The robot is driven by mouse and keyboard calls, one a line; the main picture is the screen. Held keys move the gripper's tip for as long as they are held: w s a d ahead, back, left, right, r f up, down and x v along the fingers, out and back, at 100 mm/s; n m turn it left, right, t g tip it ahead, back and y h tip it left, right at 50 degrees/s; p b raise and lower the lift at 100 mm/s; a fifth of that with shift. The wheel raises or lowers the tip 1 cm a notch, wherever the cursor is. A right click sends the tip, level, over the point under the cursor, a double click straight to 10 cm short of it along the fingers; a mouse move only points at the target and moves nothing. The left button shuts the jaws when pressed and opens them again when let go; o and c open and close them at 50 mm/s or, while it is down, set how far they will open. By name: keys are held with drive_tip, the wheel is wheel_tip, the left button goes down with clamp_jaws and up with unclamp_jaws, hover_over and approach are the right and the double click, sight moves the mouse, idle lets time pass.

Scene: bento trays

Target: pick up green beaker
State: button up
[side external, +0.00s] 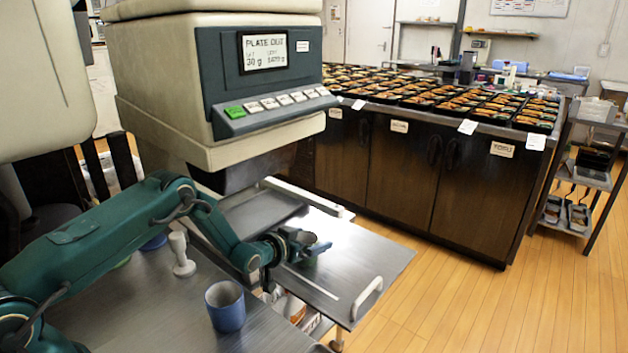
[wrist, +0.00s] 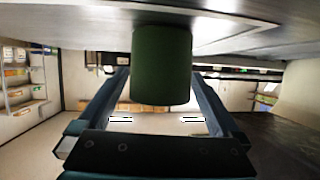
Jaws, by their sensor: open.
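In the wrist view the green beaker (wrist: 161,65) is dark green and fills the gap between the two fingers of my gripper (wrist: 160,78). In the side view my gripper (side external: 312,248) is low over the steel shelf.
A blue cup (side external: 226,306) stands on the steel table (side external: 150,310). A white pestle-like object (side external: 181,255) stands behind it, close to my arm. The plating machine (side external: 222,85) rises behind. Counters with bento trays (side external: 440,92) lie farther back. The shelf's right part is clear.

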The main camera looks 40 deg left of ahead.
drive_tip(key=shift+w+f, duration=0.2)
drive_tip(key=shift+w, duration=0.3)
drive_tip(key=c, duration=1.5)
drive_tip(key=shift+r, duration=0.1)
